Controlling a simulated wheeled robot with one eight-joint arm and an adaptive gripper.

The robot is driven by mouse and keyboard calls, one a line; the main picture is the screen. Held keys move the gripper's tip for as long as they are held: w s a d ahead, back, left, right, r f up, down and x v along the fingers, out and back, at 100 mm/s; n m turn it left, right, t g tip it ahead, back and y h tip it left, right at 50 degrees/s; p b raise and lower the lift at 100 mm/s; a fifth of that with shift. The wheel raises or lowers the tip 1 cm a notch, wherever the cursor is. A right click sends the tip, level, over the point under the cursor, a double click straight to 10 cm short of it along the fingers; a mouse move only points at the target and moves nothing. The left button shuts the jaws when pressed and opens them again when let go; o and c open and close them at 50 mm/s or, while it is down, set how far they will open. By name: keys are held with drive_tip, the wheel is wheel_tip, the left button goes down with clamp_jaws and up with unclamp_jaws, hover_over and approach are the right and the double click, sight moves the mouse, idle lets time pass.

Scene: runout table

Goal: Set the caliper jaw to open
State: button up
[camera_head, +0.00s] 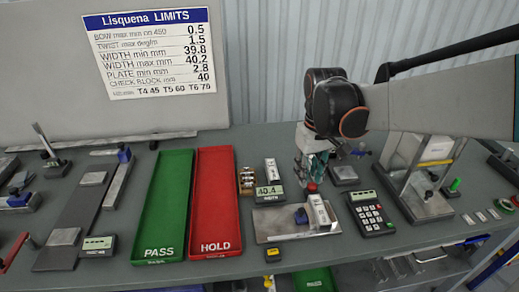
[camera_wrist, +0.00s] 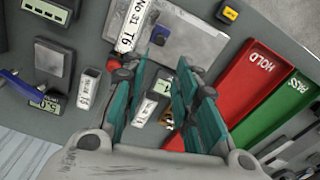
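A width gauge with a readout of 40.4 (camera_head: 268,191), which I take for the caliper, stands right of the red tray. The strip reads "No 31 T6" in the wrist view (camera_wrist: 131,27). My gripper (camera_head: 309,176) hangs above the back of this fixture; its teal fingers (camera_wrist: 160,73) are apart with nothing between them. I cannot tell the jaw's setting.
The green PASS tray (camera_head: 163,215) and red HOLD tray (camera_head: 216,210) lie to the left. A keypad unit (camera_head: 370,213) and metal stand (camera_head: 423,198) are close on the right. A brass block (camera_head: 247,181) sits by the red tray. A limits board (camera_head: 150,55) stands behind.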

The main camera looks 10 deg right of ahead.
sight(301, 210)
drive_tip(key=f+b, duration=0.1)
drive_tip(key=f, duration=0.3)
drive_tip(key=f+b, duration=0.2)
drive_tip(key=f, duration=0.3)
drive_tip(key=f+b, duration=0.1)
drive_tip(key=f, duration=0.4)
drive_tip(key=shift+w+f, duration=0.2)
drive_tip(key=shift+w, duration=0.15)
clamp_jaws()
